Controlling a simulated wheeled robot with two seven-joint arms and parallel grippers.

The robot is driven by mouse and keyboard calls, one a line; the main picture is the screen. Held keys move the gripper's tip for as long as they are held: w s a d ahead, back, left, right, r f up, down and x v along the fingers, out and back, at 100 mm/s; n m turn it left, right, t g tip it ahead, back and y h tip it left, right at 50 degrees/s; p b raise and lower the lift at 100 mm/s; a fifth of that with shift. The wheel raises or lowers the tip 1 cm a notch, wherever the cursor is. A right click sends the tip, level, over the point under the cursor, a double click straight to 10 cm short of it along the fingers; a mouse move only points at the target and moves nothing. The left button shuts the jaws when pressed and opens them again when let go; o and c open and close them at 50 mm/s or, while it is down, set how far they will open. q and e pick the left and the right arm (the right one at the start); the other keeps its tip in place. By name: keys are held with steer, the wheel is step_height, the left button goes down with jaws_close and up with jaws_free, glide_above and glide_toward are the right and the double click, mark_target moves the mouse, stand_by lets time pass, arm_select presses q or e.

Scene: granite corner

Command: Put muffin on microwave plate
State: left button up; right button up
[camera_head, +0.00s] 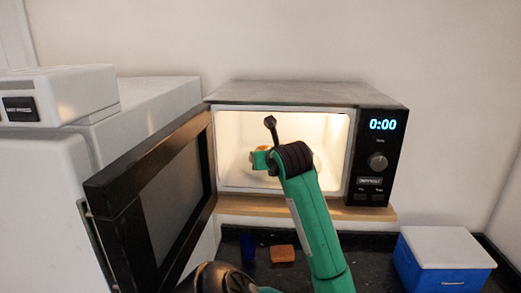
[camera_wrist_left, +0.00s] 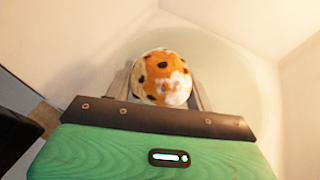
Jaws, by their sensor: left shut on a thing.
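The muffin (camera_wrist_left: 162,77), orange-brown with dark spots and a pale patch, is between the fingers of my left gripper (camera_wrist_left: 160,92) in the left wrist view. The gripper is shut on it. In the head view, my green left gripper (camera_head: 262,158) reaches inside the lit microwave (camera_head: 300,92), and only a small part of the muffin (camera_head: 263,148) shows. The round, pale microwave plate (camera_wrist_left: 240,80) lies beneath the muffin in the wrist view. I cannot tell whether the muffin touches it. In the head view my arm hides most of the plate. My right gripper is out of view.
The microwave door (camera_head: 150,205) stands wide open to the left, near a white fridge (camera_head: 50,180). The microwave's side walls are close around my gripper. A blue item (camera_head: 247,247), an orange block (camera_head: 282,254) and a blue box with a white lid (camera_head: 443,262) are on the dark counter below.

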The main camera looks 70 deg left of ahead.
arm_select(q)
steer(key=a+p, duration=0.2)
steer(key=a, duration=0.1)
steer(key=shift+a+r, duration=0.3)
steer(key=shift+r, duration=0.05)
steer(key=shift+a+f+p, duration=0.65)
steer(key=shift+f+p, duration=0.15)
steer(key=shift+f, duration=0.3)
steer(key=shift+d, duration=0.25)
steer(key=shift+a+f, duration=0.1)
steer(key=shift+f, duration=0.1)
steer(key=o, duration=0.6)
steer(key=shift+r, duration=0.1)
